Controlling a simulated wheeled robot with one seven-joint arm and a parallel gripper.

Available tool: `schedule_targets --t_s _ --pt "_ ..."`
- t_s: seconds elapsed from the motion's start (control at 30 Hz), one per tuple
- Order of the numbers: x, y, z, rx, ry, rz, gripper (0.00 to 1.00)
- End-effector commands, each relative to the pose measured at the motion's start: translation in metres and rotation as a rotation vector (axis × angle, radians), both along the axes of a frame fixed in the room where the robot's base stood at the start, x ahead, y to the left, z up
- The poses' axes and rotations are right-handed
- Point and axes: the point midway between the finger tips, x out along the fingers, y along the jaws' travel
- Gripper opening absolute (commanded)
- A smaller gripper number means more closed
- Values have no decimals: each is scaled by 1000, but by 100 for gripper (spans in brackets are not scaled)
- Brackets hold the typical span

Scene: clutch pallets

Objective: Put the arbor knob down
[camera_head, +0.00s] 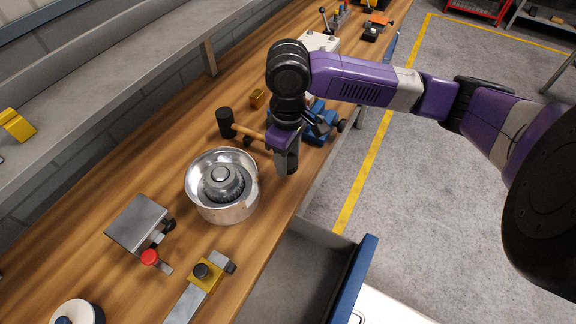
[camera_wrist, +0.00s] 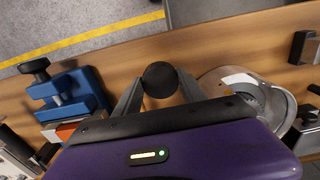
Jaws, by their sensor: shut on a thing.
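The arbor knob (camera_wrist: 160,78) is a dark round ball. In the wrist view it sits between the two grey fingers of my gripper (camera_wrist: 160,86), which is shut on it. In the head view my gripper (camera_head: 287,163) points down over the bench near its front edge, to the right of a round metal bowl. The knob is hidden there behind the gripper. Whether the knob touches the bench top I cannot tell.
The metal bowl (camera_head: 195,184) holds a grey hub. A hammer (camera_head: 226,122) and a blue vise (camera_head: 322,128) stand close behind my gripper. A drawer (camera_head: 297,273) stands open below the bench.

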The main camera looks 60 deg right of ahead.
Motion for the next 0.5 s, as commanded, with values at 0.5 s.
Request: schedule_targets --t_s 0.5 --pt "0 0 -42 -2 -1 0 9"
